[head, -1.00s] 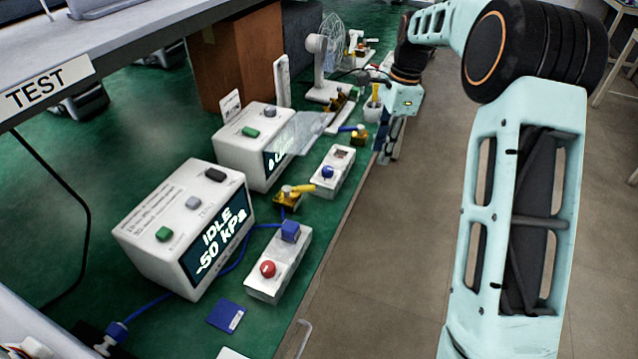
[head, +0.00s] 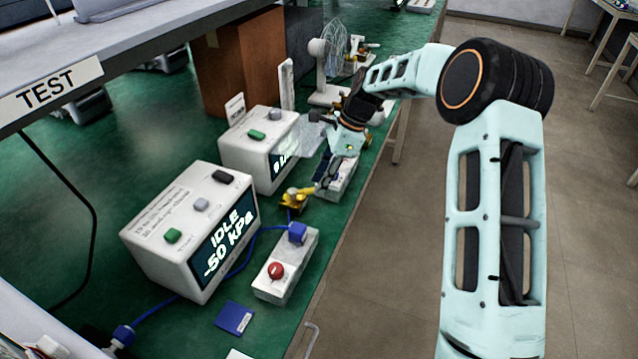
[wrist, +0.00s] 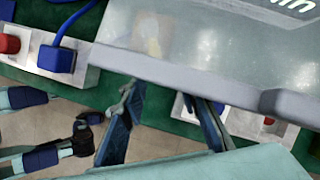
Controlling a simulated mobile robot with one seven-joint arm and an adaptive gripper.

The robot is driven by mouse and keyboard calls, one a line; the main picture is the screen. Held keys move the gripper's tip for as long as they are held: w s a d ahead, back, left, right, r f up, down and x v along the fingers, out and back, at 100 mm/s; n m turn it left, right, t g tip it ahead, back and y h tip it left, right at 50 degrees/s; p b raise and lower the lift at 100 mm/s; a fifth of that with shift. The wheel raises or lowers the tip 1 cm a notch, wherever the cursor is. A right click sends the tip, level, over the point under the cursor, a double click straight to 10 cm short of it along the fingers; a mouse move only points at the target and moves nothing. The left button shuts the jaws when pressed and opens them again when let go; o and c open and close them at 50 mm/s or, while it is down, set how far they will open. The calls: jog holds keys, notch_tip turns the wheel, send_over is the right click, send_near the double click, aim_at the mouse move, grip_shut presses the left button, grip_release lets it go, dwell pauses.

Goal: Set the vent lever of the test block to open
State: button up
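A brass valve with a yellow lever (head: 296,195) sits on the green bench beside the near display box, with blue hose beside it. I cannot tell for sure that this is the vent lever. Close by is a white block (head: 284,268) with a red knob (head: 276,270) and a blue fitting (head: 298,233); the block also shows at the left of the wrist view (wrist: 98,77). My gripper (head: 325,182) hangs just above and right of the yellow lever. In the wrist view its two fingers (wrist: 165,112) are apart, with nothing seen held between them.
A near box (head: 190,230) reads "IDLE -50 kPa"; a second box (head: 258,148) stands behind it. A clear panel (head: 311,134) sticks out near my gripper and fills the top of the wrist view (wrist: 215,50). A second white block (head: 341,181) is partly hidden by my gripper. A fan stands farther back.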

jog(key=shift+a+f, duration=0.25)
jog(key=shift+f, duration=0.25)
grip_shut()
